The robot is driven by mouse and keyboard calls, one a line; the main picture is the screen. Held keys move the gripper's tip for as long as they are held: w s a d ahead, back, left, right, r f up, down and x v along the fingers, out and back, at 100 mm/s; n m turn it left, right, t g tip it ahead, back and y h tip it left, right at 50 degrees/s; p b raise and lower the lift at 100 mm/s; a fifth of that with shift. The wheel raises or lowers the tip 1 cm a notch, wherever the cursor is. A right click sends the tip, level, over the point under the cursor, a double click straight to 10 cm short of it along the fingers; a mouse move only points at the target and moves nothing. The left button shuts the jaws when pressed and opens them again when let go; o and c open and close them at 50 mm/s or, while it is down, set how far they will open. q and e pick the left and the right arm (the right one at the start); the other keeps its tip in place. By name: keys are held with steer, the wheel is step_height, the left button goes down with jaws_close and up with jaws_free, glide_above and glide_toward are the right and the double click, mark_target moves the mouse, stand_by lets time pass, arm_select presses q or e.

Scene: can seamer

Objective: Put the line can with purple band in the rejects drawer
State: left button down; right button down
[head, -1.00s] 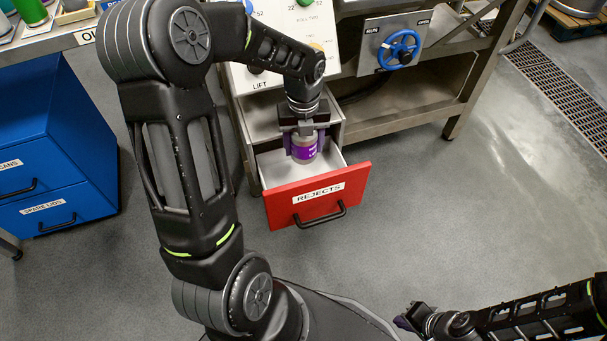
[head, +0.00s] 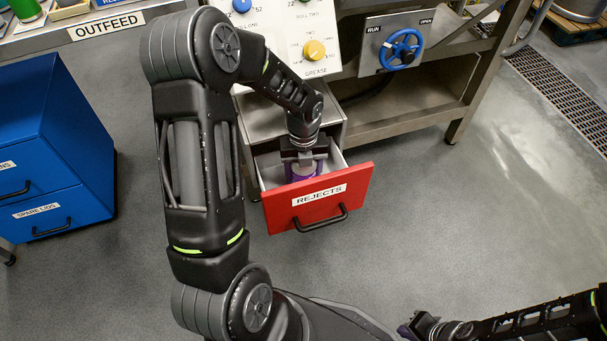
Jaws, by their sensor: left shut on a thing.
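The rejects drawer (head: 317,199) has a red front labelled REJECTS and is pulled open. My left gripper (head: 303,172) points down inside the drawer opening, shut on the can with the purple band (head: 302,177). Only a little of the can shows between the fingers; its lower part is hidden by the drawer front, so I cannot tell whether it touches the drawer floor. My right gripper (head: 408,330) is at the bottom edge, far from the drawer; its fingers are too small and cut off to read.
A blue cabinet (head: 50,150) with a SPARE LIDS drawer stands at the left. Above the drawer are the control panel (head: 300,40) with knobs and a blue handwheel (head: 402,48). The grey floor in front and to the right is clear.

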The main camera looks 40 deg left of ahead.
arm_select(q)
steer(key=shift+f, duration=0.3)
steer(key=shift+f, duration=0.1)
steer(key=shift+c, duration=2.1)
jaws_free()
step_height(320, 180, up, 12)
steer(key=p, duration=0.4)
